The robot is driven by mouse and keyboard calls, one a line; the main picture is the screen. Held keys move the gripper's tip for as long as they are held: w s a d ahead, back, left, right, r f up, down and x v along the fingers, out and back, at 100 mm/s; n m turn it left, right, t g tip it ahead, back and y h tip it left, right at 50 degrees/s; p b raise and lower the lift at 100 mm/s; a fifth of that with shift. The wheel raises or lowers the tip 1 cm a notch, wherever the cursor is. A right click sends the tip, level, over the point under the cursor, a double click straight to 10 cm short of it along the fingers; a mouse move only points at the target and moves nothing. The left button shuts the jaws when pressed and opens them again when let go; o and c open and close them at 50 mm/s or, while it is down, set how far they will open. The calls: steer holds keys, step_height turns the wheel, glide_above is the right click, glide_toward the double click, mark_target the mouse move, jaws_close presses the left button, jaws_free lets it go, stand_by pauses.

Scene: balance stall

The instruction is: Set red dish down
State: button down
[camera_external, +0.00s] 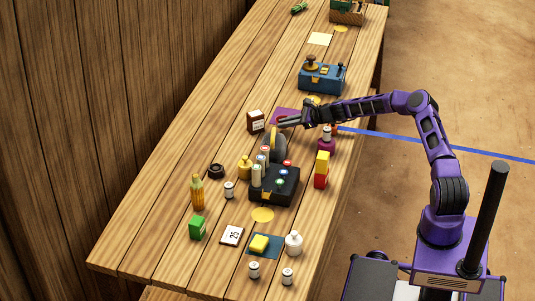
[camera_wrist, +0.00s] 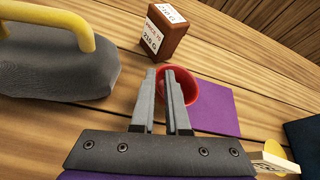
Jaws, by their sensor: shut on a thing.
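The red dish (camera_wrist: 187,84) is a small round bowl at the fingertips in the wrist view. My gripper (camera_wrist: 160,72) is shut on its near rim, and the fingers hide part of the dish. A purple mat (camera_wrist: 220,108) lies just right of the dish in that view; I cannot tell whether the dish touches the mat or the table. In the external view my gripper (camera_external: 284,121) reaches low over the table beside the purple mat (camera_external: 282,113), and the dish is hard to make out there.
A brown labelled block (camera_wrist: 166,30) stands behind the dish. A grey weight with a yellow handle (camera_wrist: 60,62) is close at the left. A black button box (camera_external: 274,186) and a red and yellow stack (camera_external: 321,170) stand nearer the front. Bare planks surround the mat.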

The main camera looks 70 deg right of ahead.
steer(key=shift+f, duration=1.1)
steer(key=shift+f, duration=0.1)
steer(key=c, duration=0.9)
jaws_free()
steer(key=v, duration=0.3)
steer(key=r+v, duration=0.1)
steer(key=v, duration=0.1)
steer(key=shift+s+r, duration=0.1)
steer(key=shift+r, duration=0.05)
steer(key=shift+r+p, duration=0.5)
steer(key=shift+r, duration=2.45)
